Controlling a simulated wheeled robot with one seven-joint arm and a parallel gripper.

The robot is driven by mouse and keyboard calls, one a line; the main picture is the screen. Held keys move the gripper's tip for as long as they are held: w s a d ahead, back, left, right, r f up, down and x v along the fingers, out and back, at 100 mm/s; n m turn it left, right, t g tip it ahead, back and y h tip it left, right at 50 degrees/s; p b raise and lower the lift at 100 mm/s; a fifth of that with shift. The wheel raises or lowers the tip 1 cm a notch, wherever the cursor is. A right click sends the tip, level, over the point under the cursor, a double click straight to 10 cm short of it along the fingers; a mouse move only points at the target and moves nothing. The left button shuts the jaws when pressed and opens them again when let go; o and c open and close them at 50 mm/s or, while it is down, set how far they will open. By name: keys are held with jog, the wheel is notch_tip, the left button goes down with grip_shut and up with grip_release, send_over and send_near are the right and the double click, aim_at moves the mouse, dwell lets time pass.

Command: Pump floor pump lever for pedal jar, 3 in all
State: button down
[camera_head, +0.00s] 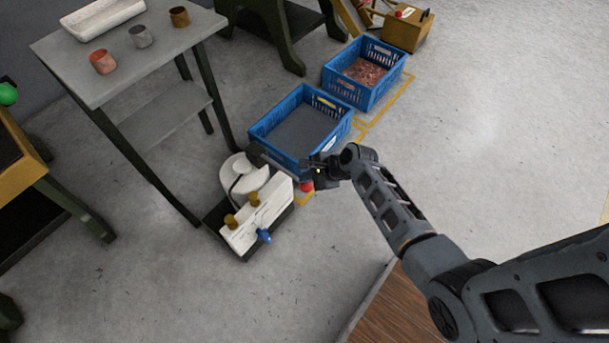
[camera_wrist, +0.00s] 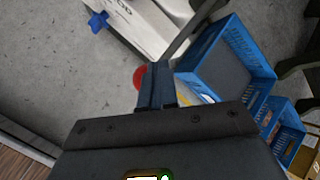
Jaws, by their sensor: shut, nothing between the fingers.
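A white floor pump unit (camera_head: 258,212) stands on a dark base on the floor, with two brass caps on top and a blue star knob (camera_head: 264,236) on its front. The unit also shows in the wrist view (camera_wrist: 150,25), with the blue knob (camera_wrist: 97,21). A white rounded part (camera_head: 243,178) stands behind it; I cannot tell if it is the pedal jar. A red knob (camera_head: 307,187), likely the pump lever's end, is beside my gripper (camera_head: 318,172) and shows just left of the fingertips in the wrist view (camera_wrist: 139,77). My gripper is shut and empty; contact with the lever is unclear.
A blue crate with a grey inside (camera_head: 258,133) stands just behind the pump. Another blue crate (camera_head: 335,83) holds copper-coloured scrap. A grey table (camera_head: 130,60) with several small items stands at the left back. Open floor (camera_head: 480,120) lies to the right.

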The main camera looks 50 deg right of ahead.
aim_at(308, 184)
jog(key=shift+s+f+b, duration=0.2)
jog(key=shift+f+b, duration=0.3)
jog(key=shift+f, duration=0.35)
jog(key=shift+s+f+b, duration=0.2)
jog(key=shift+f+b, duration=0.25)
jog(key=shift+f, duration=0.4)
dwell(1.3)
jog(key=shift+a+r, duration=0.1)
jog(key=shift+r, duration=0.05)
dwell(0.4)
jog(key=shift+w+r+p, duration=0.25)
jog(key=shift+r+p, duration=0.9)
jog(key=shift+p, duration=0.1)
jog(key=shift+w+r+p, duration=0.2)
jog(key=shift+r+p, duration=1)
jog(key=shift+w+r+p, duration=0.25)
jog(key=shift+r+p, duration=0.9)
jog(key=shift+p, duration=0.1)
jog(key=shift+r, duration=0.1)
jog(key=r+p, duration=0.4)
jog(key=p, duration=0.1)
jog(key=shift+w+r, duration=0.35)
